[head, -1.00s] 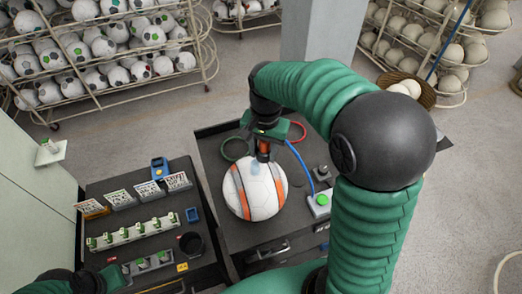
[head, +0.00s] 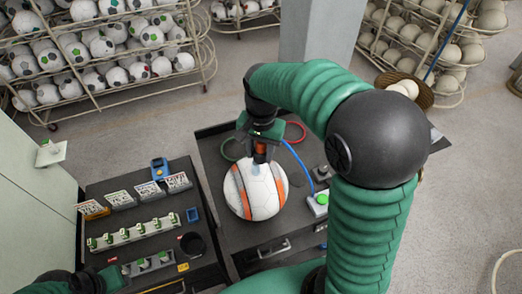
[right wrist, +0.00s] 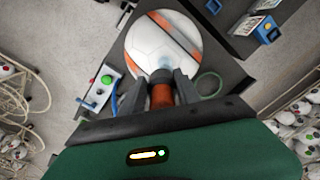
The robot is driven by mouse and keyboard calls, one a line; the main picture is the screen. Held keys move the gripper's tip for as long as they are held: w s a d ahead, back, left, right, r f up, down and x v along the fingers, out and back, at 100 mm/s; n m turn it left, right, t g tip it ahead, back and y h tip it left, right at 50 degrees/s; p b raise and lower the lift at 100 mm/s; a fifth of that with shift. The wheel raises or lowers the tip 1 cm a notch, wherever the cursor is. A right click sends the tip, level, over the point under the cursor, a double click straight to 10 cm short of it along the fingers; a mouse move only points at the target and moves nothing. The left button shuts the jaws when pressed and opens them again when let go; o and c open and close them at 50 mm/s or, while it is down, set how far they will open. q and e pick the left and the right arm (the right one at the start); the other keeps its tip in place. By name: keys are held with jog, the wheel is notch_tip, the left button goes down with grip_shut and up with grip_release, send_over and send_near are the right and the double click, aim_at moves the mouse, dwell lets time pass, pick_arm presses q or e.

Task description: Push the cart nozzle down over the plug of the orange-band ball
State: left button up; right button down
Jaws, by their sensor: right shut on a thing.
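The white ball with orange bands (head: 262,200) rests on the dark cart top (head: 226,224). My right gripper (head: 261,148) is above the ball's far upper side, shut on the orange-red nozzle (head: 260,152). In the right wrist view, the nozzle (right wrist: 161,94) sits between the two dark fingers, its grey end pointing at the ball (right wrist: 150,50). A pale bluish patch shows on the ball by the nozzle end; I cannot tell whether they touch. The plug itself is not clear. My left gripper (head: 115,276) is low at the left, its fingers unclear.
A blue hose (head: 298,160) and a grey box with a green button (head: 318,203) are right of the ball. A red ring (head: 296,130) lies behind. The left bench holds a rack of green-topped parts (head: 130,233), cards and a black cup (head: 192,244). Ball racks stand behind.

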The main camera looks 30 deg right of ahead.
jog(key=shift+a+r, duration=0.1)
jog(key=shift+a, duration=0.65)
pick_arm(q)
jog(key=shift+a+r, duration=0.1)
jog(key=shift+a, duration=0.05)
pick_arm(e)
jog(key=shift+a, duration=0.15)
pick_arm(q)
jog(key=shift+a, duration=0.1)
pick_arm(e)
jog(key=shift+a, duration=0.1)
jog(key=shift+a+f, duration=0.25)
jog(key=shift+f, duration=0.2)
pick_arm(q)
jog(key=shift+a+f, duration=0.25)
jog(key=shift+f, duration=0.15)
pick_arm(e)
jog(key=shift+f, duration=0.1)
pick_arm(q)
jog(key=shift+b, duration=0.3)
jog(key=shift+r, duration=0.1)
